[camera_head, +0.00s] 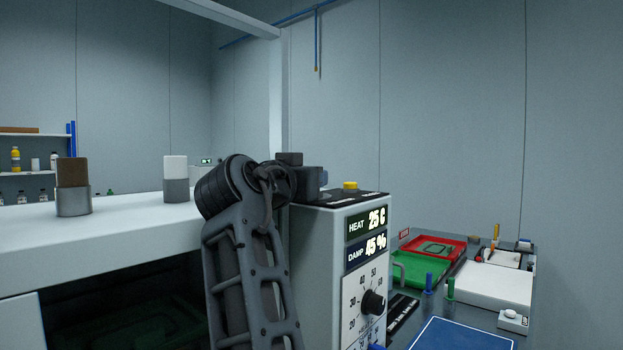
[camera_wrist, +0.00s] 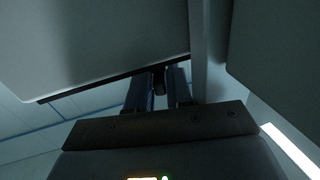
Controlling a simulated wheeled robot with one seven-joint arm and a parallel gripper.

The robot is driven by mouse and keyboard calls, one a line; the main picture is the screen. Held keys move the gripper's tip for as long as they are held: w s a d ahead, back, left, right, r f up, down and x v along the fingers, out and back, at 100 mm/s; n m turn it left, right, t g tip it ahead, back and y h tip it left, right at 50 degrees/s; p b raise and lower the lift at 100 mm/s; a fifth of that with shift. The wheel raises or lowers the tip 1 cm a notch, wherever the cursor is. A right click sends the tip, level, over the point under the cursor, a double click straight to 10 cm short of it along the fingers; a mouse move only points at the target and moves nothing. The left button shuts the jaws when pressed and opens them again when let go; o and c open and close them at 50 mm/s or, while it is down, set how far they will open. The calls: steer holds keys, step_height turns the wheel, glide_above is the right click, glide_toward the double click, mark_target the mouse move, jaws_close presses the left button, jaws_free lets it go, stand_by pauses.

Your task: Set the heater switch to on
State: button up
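The control box (camera_head: 316,246) stands in the middle of the head view, with a HEAT display (camera_head: 367,222) reading 25 C and a DAMP display (camera_head: 366,250) reading 45 %. A black dial knob (camera_head: 373,302) is on its front. No heater switch can be made out; my arm covers part of the box's left side and top. My wrist is at the box's back left top edge, and my fingertips are hidden there. In the wrist view my gripper (camera_wrist: 160,74) shows two fingers slightly apart, with something dark between them. I cannot tell if they grip it.
A yellow button (camera_head: 350,186) is on the box's dark top. A white bench (camera_head: 125,222) on the left bears two cylindrical holders with blocks. A table on the right holds a red tray (camera_head: 452,241), a green tray (camera_head: 440,265) and a blue mat (camera_head: 462,336). Grey panels lie close around my fingers.

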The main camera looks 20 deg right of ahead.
steer(key=shift+o, duration=1.4)
steer(key=shift+r, duration=0.1)
